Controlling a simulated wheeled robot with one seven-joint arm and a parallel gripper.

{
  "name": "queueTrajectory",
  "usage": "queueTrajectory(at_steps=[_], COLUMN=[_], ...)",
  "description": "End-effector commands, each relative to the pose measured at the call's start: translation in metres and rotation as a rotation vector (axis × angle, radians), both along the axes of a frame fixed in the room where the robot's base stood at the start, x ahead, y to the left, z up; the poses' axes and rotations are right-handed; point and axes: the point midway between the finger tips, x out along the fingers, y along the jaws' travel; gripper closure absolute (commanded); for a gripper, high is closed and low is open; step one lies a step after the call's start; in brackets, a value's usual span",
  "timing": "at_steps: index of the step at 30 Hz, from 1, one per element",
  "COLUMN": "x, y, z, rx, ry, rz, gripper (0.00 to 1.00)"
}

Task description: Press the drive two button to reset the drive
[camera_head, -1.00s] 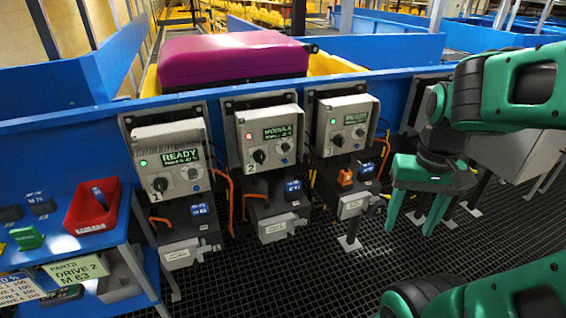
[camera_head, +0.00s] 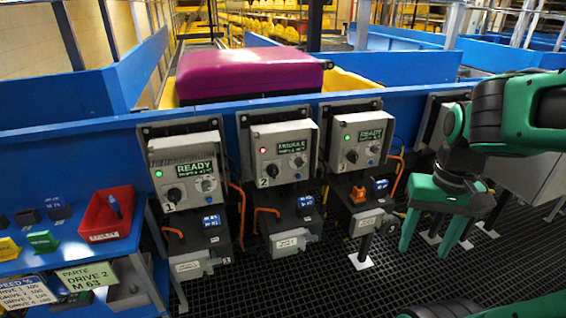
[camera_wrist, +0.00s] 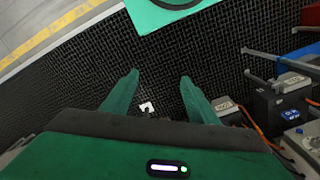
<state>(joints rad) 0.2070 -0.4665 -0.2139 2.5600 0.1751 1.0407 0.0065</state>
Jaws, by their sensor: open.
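Drive two's control box (camera_head: 279,156) is the middle of three grey boxes on the blue conveyor side. It has a red lamp, a dark display with green text, a black knob marked 2 and a smaller round control (camera_head: 298,162) at its right, whose kind I cannot tell. My gripper (camera_head: 424,250) hangs to the right of the third box, fingers pointing down, open and empty, apart from all boxes. In the wrist view its two green fingers (camera_wrist: 160,92) are spread above the black grating.
Box one (camera_head: 186,171) and box three (camera_head: 355,143) show READY and green lamps. Motor units with orange cables jut out below. A purple suitcase (camera_head: 247,73) lies on the conveyor. A blue shelf with a red bin (camera_head: 106,214) stands at left. Open grating lies in front.

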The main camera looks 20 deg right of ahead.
Motion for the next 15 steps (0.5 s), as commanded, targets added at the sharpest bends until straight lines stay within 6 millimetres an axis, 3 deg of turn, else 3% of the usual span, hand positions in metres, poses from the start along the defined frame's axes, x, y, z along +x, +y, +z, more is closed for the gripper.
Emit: queueTrajectory(at_steps=[6, 12, 15], x=[0.0, 0.0, 0.0], y=[0.0, 0.0, 0.0], z=[0.0, 0.0, 0.0], rx=[0.0, 0.0, 0.0], ry=[0.0, 0.0, 0.0], rz=[0.0, 0.0, 0.0], gripper=[0.49, 0.96, 1.0])
